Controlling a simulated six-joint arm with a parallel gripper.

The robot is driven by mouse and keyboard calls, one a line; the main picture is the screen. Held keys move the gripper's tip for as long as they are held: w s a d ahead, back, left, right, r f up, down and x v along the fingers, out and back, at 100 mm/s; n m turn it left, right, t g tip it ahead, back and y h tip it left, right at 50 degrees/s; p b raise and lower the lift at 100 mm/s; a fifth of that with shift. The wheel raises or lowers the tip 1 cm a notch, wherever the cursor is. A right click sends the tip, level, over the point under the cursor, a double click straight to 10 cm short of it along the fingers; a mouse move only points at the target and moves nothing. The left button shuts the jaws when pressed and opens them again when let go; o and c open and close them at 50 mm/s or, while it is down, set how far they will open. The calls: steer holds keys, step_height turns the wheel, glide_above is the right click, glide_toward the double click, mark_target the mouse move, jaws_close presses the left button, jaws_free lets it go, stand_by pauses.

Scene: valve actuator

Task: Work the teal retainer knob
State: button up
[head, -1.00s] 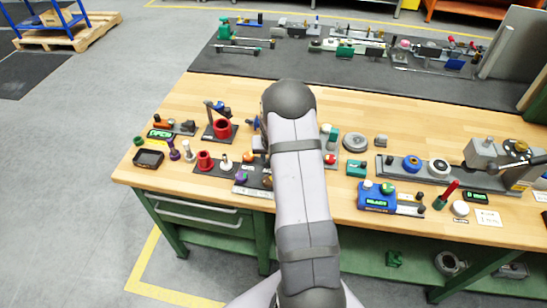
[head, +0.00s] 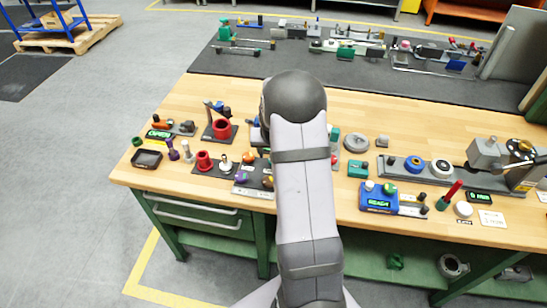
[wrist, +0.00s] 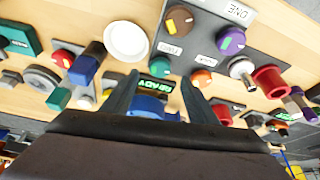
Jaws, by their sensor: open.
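In the wrist view my gripper (wrist: 160,92) is open and nothing shows held between its fingers. A small round teal-green knob (wrist: 160,66) shows just beyond the fingertips, apart from them. I cannot tell for sure that it is the retainer knob, as other green parts are in view. A small lit display (wrist: 156,85) and a blue part (wrist: 149,106) lie between the fingers in the picture, the blue part partly cut off by my gripper body. In the head view my arm hides the gripper and the bench area behind it.
A grey panel (wrist: 207,48) carries an orange-brown knob (wrist: 180,18) and a purple-green knob (wrist: 231,41). A white disc (wrist: 127,40) and a red cylinder (wrist: 271,81) lie close by. In the head view the wooden bench (head: 430,130) is crowded, with bare wood towards its back.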

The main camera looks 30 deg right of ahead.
steer(key=shift+v, duration=1.05)
steer(key=s+a+f+g, duration=0.1)
steer(key=s+a, duration=0.1)
steer(key=s, duration=0.1)
steer(key=s+a+f+n+g+y, duration=0.1)
steer(key=s+f, duration=0.1)
steer(key=s, duration=0.2)
steer(key=s+a+f+n+g, duration=0.1)
steer(key=s+a+f, duration=0.1)
steer(key=s, duration=0.2)
steer(key=shift+s+a+g+y, duration=0.15)
steer(key=shift+a+g+y, duration=0.15)
steer(key=shift+g+y, duration=0.1)
steer(key=s+a+r+n+g+y, duration=0.1)
steer(key=s+a+r, duration=0.1)
steer(key=s+a, duration=0.45)
steer(key=s+a+r+n+g, duration=0.1)
steer(key=s+a+r, duration=0.2)
steer(key=s+a, duration=0.4)
steer(key=w+a+r+n+t, duration=0.1)
steer(key=a+r+n+t, duration=0.1)
steer(key=a+r+n, duration=0.1)
steer(key=shift+a+r+b, duration=0.3)
steer(key=shift+a+r, duration=0.35)
steer(key=shift+a, duration=0.2)
